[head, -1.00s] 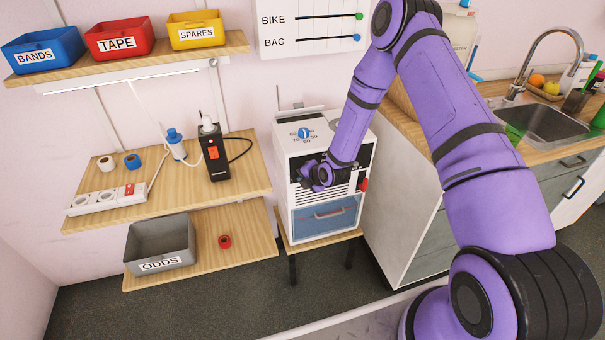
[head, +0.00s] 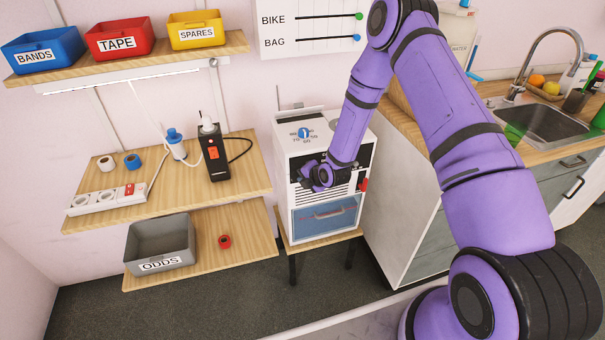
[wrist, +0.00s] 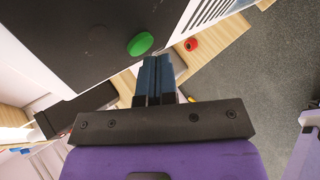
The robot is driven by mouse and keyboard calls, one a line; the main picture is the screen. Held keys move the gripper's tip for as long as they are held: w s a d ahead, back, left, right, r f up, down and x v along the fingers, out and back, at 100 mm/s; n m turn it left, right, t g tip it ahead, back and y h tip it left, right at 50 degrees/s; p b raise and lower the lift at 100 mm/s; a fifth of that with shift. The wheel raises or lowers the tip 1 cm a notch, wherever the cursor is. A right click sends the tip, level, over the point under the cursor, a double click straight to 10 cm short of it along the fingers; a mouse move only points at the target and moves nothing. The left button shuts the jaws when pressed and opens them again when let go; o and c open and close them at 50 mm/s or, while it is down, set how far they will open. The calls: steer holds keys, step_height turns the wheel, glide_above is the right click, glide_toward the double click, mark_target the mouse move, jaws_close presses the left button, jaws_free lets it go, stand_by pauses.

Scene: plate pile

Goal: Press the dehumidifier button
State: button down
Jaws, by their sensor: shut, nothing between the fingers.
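The dehumidifier (head: 284,160) is a white box with a blue dial on top, a dark front panel, a slatted grille and a blue water tank low down. A round green button (wrist: 140,44) stands out from the dark panel (wrist: 75,40) in the wrist view. In the head view my arm and gripper hide the button. My gripper (head: 304,183) is in front of the panel. In the wrist view my gripper's (wrist: 158,60) fingers are closed together and empty. Their tips appear just right of and below the button; I cannot tell whether they touch the panel.
A red tab (head: 363,185) sticks out at the dehumidifier's right edge. At left are a wooden shelf with a power strip (head: 107,199) and a black device (head: 215,160), and a lower shelf with a grey ODDS bin (head: 160,262). A counter with a sink stands right.

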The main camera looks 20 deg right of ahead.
steer(key=shift+s, duration=0.25)
steer(key=s, duration=0.6)
stand_by(0.5)
